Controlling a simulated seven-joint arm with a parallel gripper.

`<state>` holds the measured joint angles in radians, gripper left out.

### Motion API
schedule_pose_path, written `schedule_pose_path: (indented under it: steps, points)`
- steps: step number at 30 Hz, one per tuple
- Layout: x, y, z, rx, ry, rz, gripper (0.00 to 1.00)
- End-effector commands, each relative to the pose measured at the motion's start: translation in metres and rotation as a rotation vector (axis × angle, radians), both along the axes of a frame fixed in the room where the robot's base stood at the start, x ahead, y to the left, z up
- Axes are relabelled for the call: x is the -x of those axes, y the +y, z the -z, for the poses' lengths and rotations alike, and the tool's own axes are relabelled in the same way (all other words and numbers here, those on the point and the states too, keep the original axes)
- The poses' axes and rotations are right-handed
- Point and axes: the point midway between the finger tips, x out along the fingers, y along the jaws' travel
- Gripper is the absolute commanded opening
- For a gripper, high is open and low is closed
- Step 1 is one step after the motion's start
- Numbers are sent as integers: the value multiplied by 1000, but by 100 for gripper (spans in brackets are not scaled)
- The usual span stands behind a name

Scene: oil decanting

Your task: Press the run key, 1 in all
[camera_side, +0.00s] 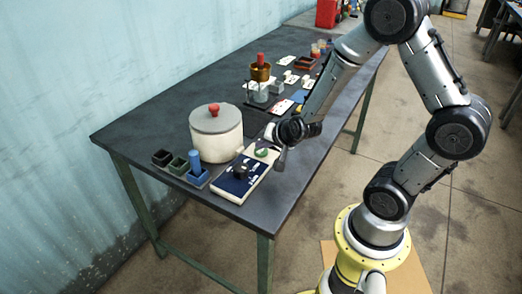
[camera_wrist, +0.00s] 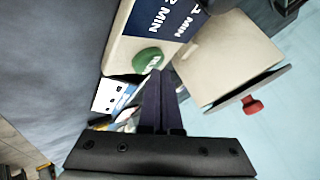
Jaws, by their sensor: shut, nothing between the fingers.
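The control panel is a cream box (camera_side: 262,173) with a dark blue label and a black knob (camera_side: 241,171), lying near the table's front edge. The run key is a round green button (camera_side: 261,152) at the panel's far end. In the wrist view the green key (camera_wrist: 147,59) carries pale lettering, beside a blue label (camera_wrist: 165,18) reading "1 MIN" and "2 MIN".
A cream pot (camera_side: 217,143) with a grey lid and red knob stands left of the panel. A brass-coloured vessel (camera_side: 261,72), cards and small blocks occupy the table's far part.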

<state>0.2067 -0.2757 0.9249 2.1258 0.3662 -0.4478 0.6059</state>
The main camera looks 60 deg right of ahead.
Motion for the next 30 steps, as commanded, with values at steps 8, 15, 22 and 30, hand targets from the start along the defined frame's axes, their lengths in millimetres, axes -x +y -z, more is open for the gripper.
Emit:
schedule_pose_path:
  steps: [8,15,22,30]
  points:
    - [0,0,2,0,1,1,0]
    - [0,0,4,0,2,-1,0]
    - [0,0,6,1,0,-1,0]
    - [0,0,9,1,0,-1,0]
